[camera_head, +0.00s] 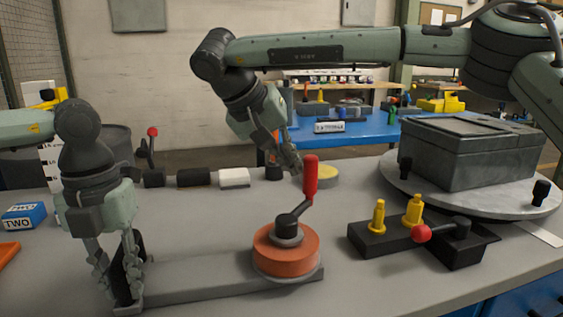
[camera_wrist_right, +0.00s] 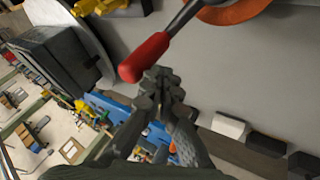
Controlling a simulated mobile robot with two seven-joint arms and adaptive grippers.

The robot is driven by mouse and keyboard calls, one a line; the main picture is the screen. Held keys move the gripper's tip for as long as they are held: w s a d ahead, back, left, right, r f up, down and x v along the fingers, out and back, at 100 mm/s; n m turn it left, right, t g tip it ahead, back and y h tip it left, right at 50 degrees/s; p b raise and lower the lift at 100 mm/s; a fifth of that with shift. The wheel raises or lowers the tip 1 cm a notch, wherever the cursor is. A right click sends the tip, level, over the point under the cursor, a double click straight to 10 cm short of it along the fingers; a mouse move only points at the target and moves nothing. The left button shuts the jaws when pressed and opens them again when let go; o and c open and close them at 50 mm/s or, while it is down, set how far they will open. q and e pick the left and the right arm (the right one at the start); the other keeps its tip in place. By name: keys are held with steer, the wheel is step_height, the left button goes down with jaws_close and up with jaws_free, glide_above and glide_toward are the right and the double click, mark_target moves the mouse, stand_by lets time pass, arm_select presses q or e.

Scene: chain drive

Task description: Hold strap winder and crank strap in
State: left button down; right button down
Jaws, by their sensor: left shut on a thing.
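The strap winder has an orange drum (camera_head: 286,250) on a long grey base bar (camera_head: 200,280) lying on the table. A grey crank arm rises from the drum's dark hub to an upright red handle (camera_head: 311,178), which also shows in the right wrist view (camera_wrist_right: 146,57). My left gripper (camera_head: 124,275) is shut on the black upright piece (camera_head: 138,262) at the bar's left end. My right gripper (camera_head: 293,163) is beside the red handle, just left of it in the head view. Its fingertips (camera_wrist_right: 158,84) look closed together with nothing between them, close to the handle's end.
A black block with yellow pegs (camera_head: 413,212) and a red-knobbed lever stands right of the drum. A grey box (camera_head: 470,152) sits on a round turntable (camera_head: 515,200) behind it. Black and white blocks (camera_head: 195,177) line the back. A blue box (camera_head: 24,215) lies far left.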

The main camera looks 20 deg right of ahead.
arm_select(q)
steer(key=shift+a, duration=0.1)
arm_select(e)
steer(key=w+a+r, duration=0.2)
steer(key=a+r, duration=0.6)
steer(key=a, duration=0.1)
steer(key=shift+a, duration=0.15)
stand_by(0.5)
arm_select(q)
steer(key=c, duration=1.3)
jaws_free()
steer(key=shift+o, duration=0.2)
